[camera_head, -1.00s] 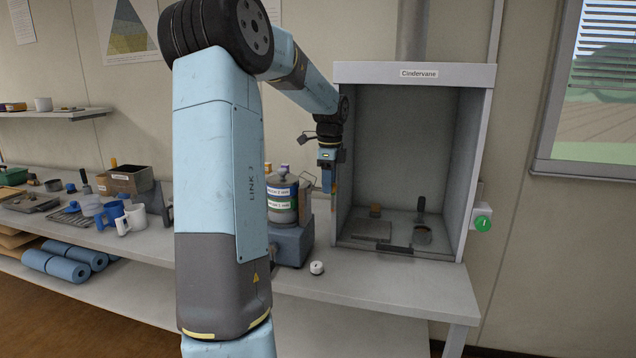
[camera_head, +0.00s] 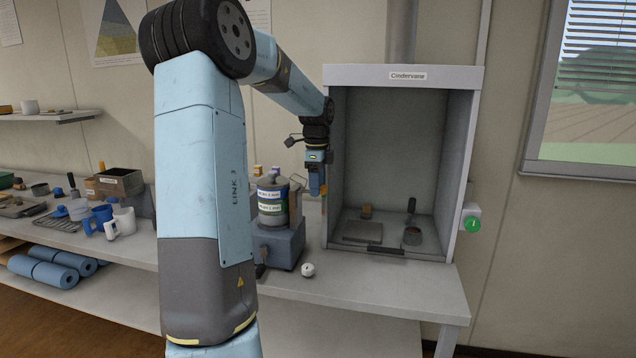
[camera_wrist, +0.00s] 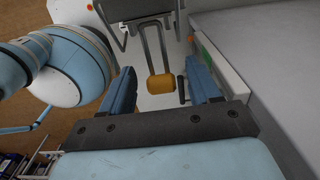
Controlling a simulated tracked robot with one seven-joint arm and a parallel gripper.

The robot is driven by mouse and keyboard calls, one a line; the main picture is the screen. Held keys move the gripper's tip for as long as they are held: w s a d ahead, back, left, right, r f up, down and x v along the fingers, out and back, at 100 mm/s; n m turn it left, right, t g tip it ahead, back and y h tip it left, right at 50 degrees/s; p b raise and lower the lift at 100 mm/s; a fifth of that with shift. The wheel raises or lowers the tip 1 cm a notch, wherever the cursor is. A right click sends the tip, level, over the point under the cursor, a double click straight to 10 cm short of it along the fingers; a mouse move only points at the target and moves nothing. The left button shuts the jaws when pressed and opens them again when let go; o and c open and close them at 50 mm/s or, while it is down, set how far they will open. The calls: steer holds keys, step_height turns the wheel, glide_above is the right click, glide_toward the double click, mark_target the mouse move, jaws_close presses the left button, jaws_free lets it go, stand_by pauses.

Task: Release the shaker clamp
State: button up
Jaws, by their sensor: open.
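The shaker (camera_head: 279,245) is a blue-grey box on the bench, with a stack of labelled sieves (camera_head: 272,203) on top. In the wrist view a metal U-shaped clamp lever (camera_wrist: 152,45) with a yellow-orange grip (camera_wrist: 160,84) shows ahead of my gripper (camera_wrist: 161,88). My gripper is open, and the grip appears between its two blue fingers, apart from both. I cannot tell how deep the grip lies between them. In the head view my gripper (camera_head: 317,188) points down, just right of the sieve stack and in front of the cabinet's left edge.
The open cabinet (camera_head: 400,77) stands close on the right, with a flat plate (camera_head: 362,231) and small items inside. A small white round object (camera_head: 308,269) lies on the bench before the shaker. Mugs (camera_head: 123,222) and tools crowd the bench at the left.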

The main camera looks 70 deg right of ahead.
step_height(320, 180, up, 14)
steer(key=shift+f, duration=0.15)
stand_by(0.5)
steer(key=shift+w, duration=0.15)
stand_by(0.3)
steer(key=w+a+n+t, duration=0.1)
steer(key=w+a+n, duration=0.4)
steer(key=a, duration=0.5)
steer(key=w+a+n+t, duration=0.1)
steer(key=w+a+n, duration=0.5)
steer(key=a, duration=0.4)
steer(key=w+a+n+t, duration=0.1)
steer(key=w+a+n, duration=0.4)
steer(key=a, duration=0.4)
steer(key=s+a+f+n+t, duration=0.1)
steer(key=s+a+f+n, duration=0.1)
steer(key=a+n, duration=0.4)
steer(key=s+a+f+n+t, duration=0.1)
steer(key=s+a+f+n, duration=0.2)
steer(key=a, duration=1)
steer(key=s+a+f+n, duration=0.2)
steer(key=a+f+n, duration=0.1)
steer(key=a+n, duration=0.6)
steer(key=shift+s+a+f+t, duration=0.15)
steer(key=shift+s+a+t, duration=0.1)
steer(key=shift+a+t, duration=0.25)
